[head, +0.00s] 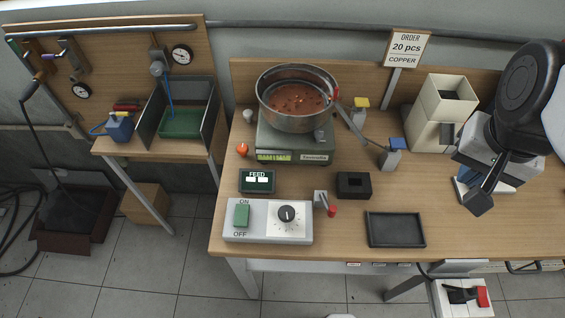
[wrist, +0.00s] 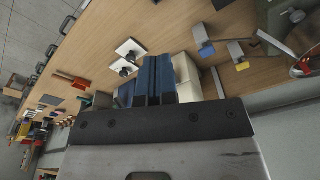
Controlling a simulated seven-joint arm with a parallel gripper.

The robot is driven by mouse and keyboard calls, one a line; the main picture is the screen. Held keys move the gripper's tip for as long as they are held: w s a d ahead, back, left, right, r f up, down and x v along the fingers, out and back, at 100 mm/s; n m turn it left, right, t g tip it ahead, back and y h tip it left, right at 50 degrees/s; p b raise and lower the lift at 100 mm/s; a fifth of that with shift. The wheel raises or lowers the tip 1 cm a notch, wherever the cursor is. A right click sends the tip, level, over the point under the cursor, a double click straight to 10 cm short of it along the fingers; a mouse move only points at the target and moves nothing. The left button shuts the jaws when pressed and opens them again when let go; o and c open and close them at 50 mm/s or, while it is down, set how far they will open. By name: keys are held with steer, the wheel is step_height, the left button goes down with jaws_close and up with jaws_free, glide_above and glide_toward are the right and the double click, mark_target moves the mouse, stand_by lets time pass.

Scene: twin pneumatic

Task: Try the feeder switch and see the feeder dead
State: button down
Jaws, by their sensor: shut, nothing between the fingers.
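The control box (head: 267,235) at the table's front left has a green ON/OFF rocker switch (head: 241,215) and a black dial (head: 287,214). Behind it is a small dark FEED panel (head: 257,180) with two pale windows. A steel bowl (head: 297,118) with copper-coloured pieces sits on a grey-green base (head: 275,146) with a lit strip on its front. I cannot tell from one moment whether it moves. My gripper (head: 478,200) is at the right, far from the switch, shut and empty. Its blue fingers (wrist: 154,80) lie together in the wrist view.
A black tray (head: 396,244), a black open block (head: 354,186) and a red-knobbed lever (head: 331,210) stand between my gripper and the control box. A cream hopper (head: 428,134) stands behind. An order card (head: 407,47) reads 20 pcs copper. A red-and-black switch (head: 467,295) hangs below the front edge.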

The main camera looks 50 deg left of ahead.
steer(key=s+a+f+n, duration=0.1)
steer(key=s+a, duration=0.1)
steer(key=a, duration=0.7)
steer(key=n+g, duration=0.1)
steer(key=n, duration=0.4)
glide_above(243, 204)
step_height(243, 204, down, 6)
steer(key=shift+f+h, duration=0.2)
steer(key=shift+h, duration=0.2)
steer(key=shift+f, duration=0.1)
step_height(243, 204, down, 14)
steer(key=shift+r, duration=0.1)
stand_by(0.4)
steer(key=shift+f+g, duration=0.2)
steer(key=shift+g, duration=0.1)
stand_by(0.3)
steer(key=shift+r, duration=0.15)
steer(key=shift+r, duration=0.65)
